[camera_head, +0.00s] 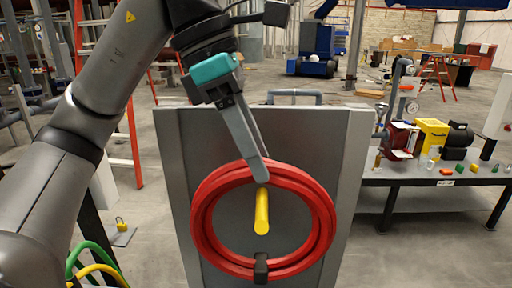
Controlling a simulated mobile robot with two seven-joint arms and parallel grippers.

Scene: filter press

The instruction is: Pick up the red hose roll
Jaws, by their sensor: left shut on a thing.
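The red hose roll (206,222) is a coiled ring upright against the front of a grey panel (178,165), in the lower middle of the head view. A yellow peg (262,212) shows inside the ring, and a dark clip or block (261,268) sits at the ring's bottom. My left gripper (262,178) reaches down from the top left and is shut on the top of the red hose roll. Its fingers cover part of the ring's upper edge. Whether the roll rests on anything else cannot be told. My right gripper is not in view.
A dark workbench (440,181) at the right holds a red machine, a yellow box (430,135) and several small items. Green and yellow hoses (92,262) show at the lower left. An orange ladder (133,150) stands behind my left arm. Open floor lies behind the panel.

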